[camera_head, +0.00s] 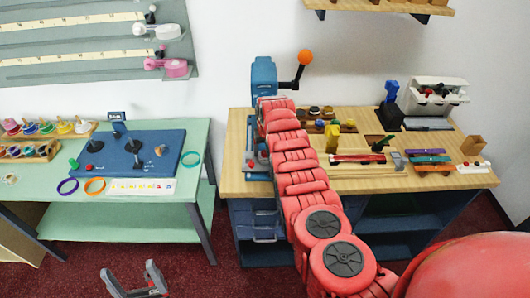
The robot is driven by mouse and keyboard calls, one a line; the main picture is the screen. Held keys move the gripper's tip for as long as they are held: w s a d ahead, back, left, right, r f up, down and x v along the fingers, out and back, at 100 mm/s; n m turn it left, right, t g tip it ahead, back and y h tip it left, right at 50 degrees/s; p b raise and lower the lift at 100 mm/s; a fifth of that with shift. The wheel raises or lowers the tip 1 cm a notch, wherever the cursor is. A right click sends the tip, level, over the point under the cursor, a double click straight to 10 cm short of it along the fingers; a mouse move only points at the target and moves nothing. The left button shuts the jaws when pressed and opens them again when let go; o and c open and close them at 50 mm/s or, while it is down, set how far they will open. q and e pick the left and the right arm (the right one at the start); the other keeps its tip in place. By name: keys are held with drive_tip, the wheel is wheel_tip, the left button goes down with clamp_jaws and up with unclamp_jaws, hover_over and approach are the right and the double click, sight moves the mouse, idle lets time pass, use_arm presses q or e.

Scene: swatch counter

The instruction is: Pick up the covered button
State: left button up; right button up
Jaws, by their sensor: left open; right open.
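I cannot make out a covered button for certain. A blue hand press (263,72) with an orange ball (305,57) on its lever stands at the left end of the wooden counter (408,184). My red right arm reaches up across the counter to the press and hides its middle and much of its base. My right gripper is hidden behind that arm. Small dark and tan round pieces (314,110) lie on the counter just right of the arm, too small to identify. My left gripper (131,278) is open and empty, low in front of the green table.
The green table (205,140) at left holds a blue board (170,139) with black knobs, several rings and a rack of coloured pieces. Right on the counter are a white box (455,92), a red bar and coloured strips. Dark red floor lies between the tables.

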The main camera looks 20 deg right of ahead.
drive_tip(key=shift+s+a+f, duration=0.1)
clamp_jaws()
idle(0.4)
